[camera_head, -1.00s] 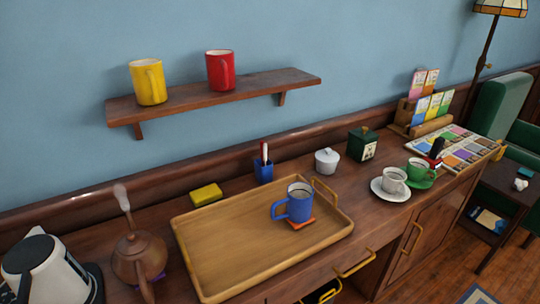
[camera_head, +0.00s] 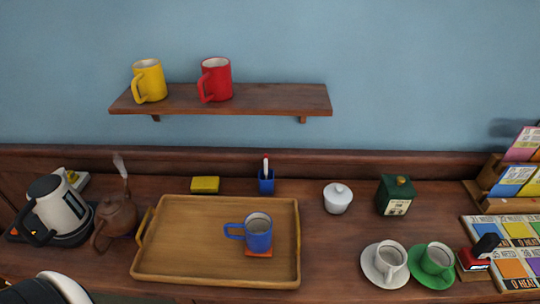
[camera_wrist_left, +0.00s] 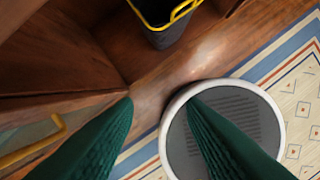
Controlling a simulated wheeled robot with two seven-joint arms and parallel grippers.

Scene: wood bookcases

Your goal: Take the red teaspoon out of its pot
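A small blue pot (camera_head: 266,184) stands upright on the wooden counter near the wall, behind the tray. A thin red and white stick-like thing (camera_head: 265,168) stands up out of it; it is too small to tell whether it is the teaspoon or more than one item. My left gripper (camera_wrist_left: 160,100) shows in the left wrist view as two green fingers spread apart with nothing between them. It hangs over the floor in front of the cabinet, away from the pot. My right gripper is not in view.
A wooden tray (camera_head: 170,275) holding a blue mug (camera_head: 258,236) lies in front of the pot. A yellow sponge (camera_head: 205,185) is left of the pot and a white lidded bowl (camera_head: 338,199) right of it. A shelf (camera_head: 275,98) hangs above.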

